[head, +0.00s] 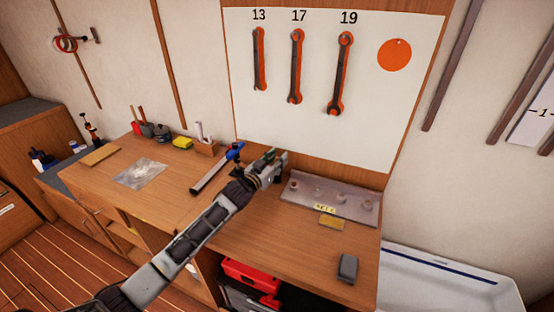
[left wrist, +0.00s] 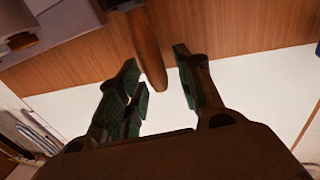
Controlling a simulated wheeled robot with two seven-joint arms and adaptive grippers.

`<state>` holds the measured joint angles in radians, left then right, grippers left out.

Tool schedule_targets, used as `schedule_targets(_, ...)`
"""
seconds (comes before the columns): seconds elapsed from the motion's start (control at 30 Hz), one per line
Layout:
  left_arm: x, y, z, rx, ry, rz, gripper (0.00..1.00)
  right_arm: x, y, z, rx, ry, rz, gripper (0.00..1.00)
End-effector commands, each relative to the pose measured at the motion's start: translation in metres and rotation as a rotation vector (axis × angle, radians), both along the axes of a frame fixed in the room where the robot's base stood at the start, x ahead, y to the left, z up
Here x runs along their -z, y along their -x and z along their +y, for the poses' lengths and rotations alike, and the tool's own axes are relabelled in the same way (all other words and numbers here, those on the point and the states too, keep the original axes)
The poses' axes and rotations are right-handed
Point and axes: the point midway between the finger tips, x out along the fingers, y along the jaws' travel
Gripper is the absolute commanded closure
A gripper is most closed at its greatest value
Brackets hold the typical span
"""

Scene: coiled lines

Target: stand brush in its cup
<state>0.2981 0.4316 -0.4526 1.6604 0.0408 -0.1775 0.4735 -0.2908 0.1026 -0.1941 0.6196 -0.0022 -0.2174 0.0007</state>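My left gripper (head: 275,160) is over the middle of the bench, near the back panel. In the left wrist view its two green-padded fingers (left wrist: 160,85) are apart. A brown tapered wooden handle, likely the brush's (left wrist: 149,45), reaches down between them, with a visible gap to the right finger. Its far end runs out at the top of that view, and I cannot make the brush out in the head view. A small dark cup (head: 147,131) with a brown handle in it stands at the back left of the bench; I cannot tell whether it is the brush's cup. My right gripper is not in view.
A dark tube with a blue end (head: 212,172) lies left of my gripper. A metal rack (head: 300,200) with several round fittings is to the right. A grey block (head: 348,267) sits at the front right. Wrenches (head: 297,67) hang on the white board above. The front middle bench is clear.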

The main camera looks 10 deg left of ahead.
Motion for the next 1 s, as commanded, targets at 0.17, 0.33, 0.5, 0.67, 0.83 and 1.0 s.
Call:
schedule_targets(0.17,0.0,0.0,0.0,0.0,0.0,0.0,0.63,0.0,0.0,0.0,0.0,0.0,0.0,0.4)
schedule_targets(0.33,-0.002,0.0,0.0,0.0,-0.001,0.0,0.63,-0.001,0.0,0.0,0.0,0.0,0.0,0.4)
schedule_targets(0.5,-0.011,0.0,0.001,0.0,-0.002,0.0,0.63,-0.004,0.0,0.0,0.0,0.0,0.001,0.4)
schedule_targets(0.67,-0.011,0.008,0.004,-0.001,0.0,0.001,0.63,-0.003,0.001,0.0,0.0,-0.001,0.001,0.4)
schedule_targets(0.83,-0.01,0.022,0.009,0.0,-0.001,0.002,0.63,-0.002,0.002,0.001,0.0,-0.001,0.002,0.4)
schedule_targets(1.0,-0.01,0.036,0.015,-0.001,0.001,0.001,0.63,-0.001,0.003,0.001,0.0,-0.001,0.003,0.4)
